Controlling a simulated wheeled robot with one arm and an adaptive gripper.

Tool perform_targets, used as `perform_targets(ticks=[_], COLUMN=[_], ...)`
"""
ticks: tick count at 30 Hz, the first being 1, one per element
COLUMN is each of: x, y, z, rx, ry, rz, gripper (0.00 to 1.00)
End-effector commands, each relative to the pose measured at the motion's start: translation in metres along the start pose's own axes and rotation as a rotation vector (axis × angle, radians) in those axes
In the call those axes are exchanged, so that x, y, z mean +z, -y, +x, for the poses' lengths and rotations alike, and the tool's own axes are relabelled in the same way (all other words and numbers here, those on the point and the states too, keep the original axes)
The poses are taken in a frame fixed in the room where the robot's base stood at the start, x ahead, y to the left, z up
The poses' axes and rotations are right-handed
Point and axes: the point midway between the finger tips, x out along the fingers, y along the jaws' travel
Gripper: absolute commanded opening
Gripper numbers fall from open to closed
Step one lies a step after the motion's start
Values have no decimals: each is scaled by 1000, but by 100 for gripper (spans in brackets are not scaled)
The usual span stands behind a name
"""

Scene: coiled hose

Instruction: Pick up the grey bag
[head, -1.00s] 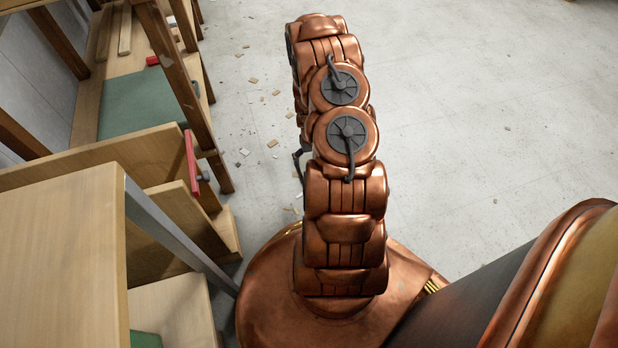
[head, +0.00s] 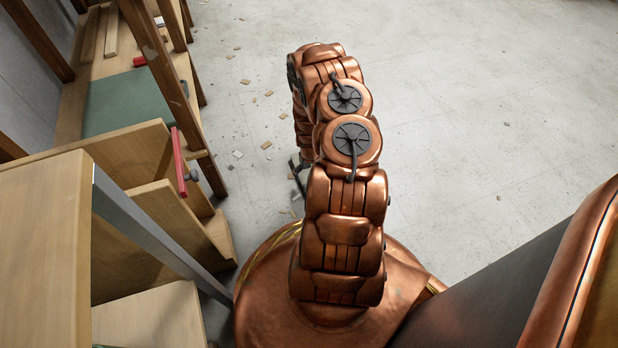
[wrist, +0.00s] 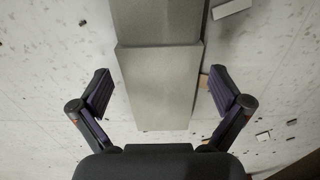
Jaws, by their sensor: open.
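In the wrist view, a flat grey, straight-edged piece (wrist: 157,95) lies between and beyond the fingers of my gripper (wrist: 160,82). It has a second grey section at its upper end. It may be the grey bag, but I cannot tell for sure. My gripper is open, one finger on each side of it, and I see no clear contact. In the head view my copper arm hides most of what lies below it. Only a dark bit of the gripper shows at the arm's left side. No grey bag shows in the head view.
A wooden bench (head: 45,250) and boards stand at the left. Behind them is a shelf with a green panel (head: 128,100) and a red-handled clamp (head: 180,165). Small chips litter the pale floor (head: 470,120) near the bench. The floor at the right is clear.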

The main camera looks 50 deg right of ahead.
Motion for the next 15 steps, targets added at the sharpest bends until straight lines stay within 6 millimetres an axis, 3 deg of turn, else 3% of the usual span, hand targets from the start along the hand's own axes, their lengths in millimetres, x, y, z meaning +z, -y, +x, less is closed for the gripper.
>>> perform_targets(ticks=[1,4,13,15], x=[0,0,0,0], y=[0,0,0,0], z=[12,22,22,22], rx=[0,0,0,0], ry=[0,0,-1,-1], rz=[-2,0,1,1], gripper=[100,100,100,94])
